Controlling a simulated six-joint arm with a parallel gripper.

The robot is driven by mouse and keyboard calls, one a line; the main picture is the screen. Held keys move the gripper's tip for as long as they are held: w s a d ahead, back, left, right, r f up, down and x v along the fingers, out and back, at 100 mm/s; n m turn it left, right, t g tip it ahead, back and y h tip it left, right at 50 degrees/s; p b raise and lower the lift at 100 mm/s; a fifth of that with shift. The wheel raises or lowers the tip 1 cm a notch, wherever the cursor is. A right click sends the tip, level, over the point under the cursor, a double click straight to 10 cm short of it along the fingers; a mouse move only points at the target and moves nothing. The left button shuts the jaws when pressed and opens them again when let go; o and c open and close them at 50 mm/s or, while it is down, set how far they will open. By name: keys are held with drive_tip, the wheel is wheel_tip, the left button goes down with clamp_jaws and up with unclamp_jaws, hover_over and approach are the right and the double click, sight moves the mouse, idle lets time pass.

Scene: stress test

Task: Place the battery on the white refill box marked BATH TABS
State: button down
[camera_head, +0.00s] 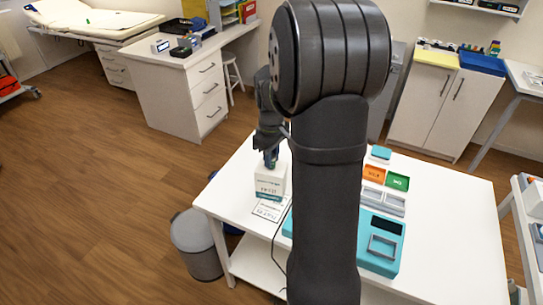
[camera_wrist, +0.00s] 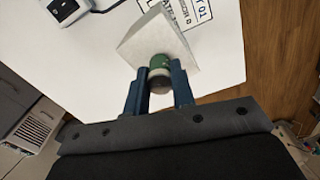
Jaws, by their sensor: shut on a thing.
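My gripper (camera_wrist: 159,92) is shut on the battery (camera_wrist: 159,64), a short cylinder with a green end and a dark end, seen between the two blue fingers in the wrist view. The white box (camera_head: 270,184) with a teal band stands on the white table, directly under my gripper (camera_head: 271,160) in the head view. The box top (camera_wrist: 150,38) shows just beyond the battery in the wrist view. I cannot tell whether the battery touches it. The lettering on the box is too small to read, and the battery is mostly hidden in the head view.
A printed card (camera_head: 268,210) lies in front of the box. A teal device (camera_head: 378,262), grey trays (camera_head: 383,200), an orange tray (camera_head: 374,175) and a green tray (camera_head: 398,181) stand to the right, partly behind my arm. A bin (camera_head: 196,243) stands on the floor by the table's left edge.

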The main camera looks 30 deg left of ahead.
drive_tip(key=c, duration=1.2)
unclamp_jaws()
drive_tip(key=shift+c, duration=0.2)
wheel_tip(320, 180, up, 12)
drive_tip(key=shift+r, duration=0.15)
wheel_tip(320, 180, down, 12)
drive_tip(key=shift+r, duration=1.75)
